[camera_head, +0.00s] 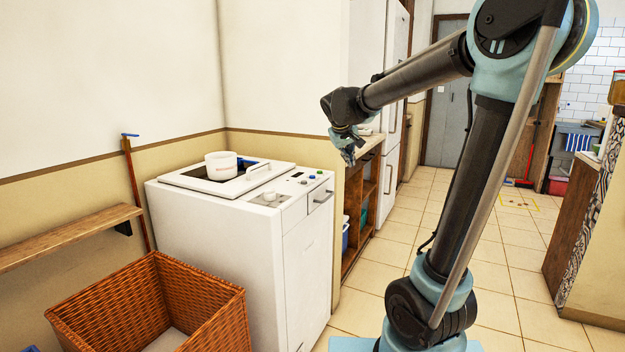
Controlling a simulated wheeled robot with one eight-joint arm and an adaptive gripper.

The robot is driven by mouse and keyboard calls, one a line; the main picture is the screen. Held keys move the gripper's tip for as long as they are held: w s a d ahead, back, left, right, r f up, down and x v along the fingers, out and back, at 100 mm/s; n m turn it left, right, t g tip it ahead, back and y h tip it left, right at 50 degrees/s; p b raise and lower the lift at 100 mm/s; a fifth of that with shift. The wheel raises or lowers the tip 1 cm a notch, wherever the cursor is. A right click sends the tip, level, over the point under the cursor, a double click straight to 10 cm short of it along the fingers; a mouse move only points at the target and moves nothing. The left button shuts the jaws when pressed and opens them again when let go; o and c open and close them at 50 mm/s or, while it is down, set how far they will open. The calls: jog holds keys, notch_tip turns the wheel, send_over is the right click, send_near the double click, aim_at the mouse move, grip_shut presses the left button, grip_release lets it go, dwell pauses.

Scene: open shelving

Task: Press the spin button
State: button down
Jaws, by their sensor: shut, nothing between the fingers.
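A white washing machine (232,225) stands against the wall left of centre. Its top front strip is a control panel with a silver knob (269,197), a small dark display and small buttons, among them a blue one (312,177). Which of them is the spin button cannot be told at this size. My gripper (349,158) is shut and empty. It hangs in the air to the right of the panel, pointing down, apart from the machine in the picture.
A white pot (221,165) sits on the machine's top. A wooden shelf unit (358,210) stands right of the machine.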

notch_tip(320, 180, up, 3)
jog(key=n+t, duration=0.2)
send_over(312, 176)
jog(key=shift+w+a+f, duration=0.15)
jog(key=shift+w+a, duration=0.2)
jog(key=shift+a, duration=0.1)
jog(key=shift+f, duration=4.4)
jog(key=shift+f, duration=0.1)
jog(key=shift+f, duration=0.25)
jog(key=shift+f, duration=0.45)
jog(key=shift+r, duration=0.9)
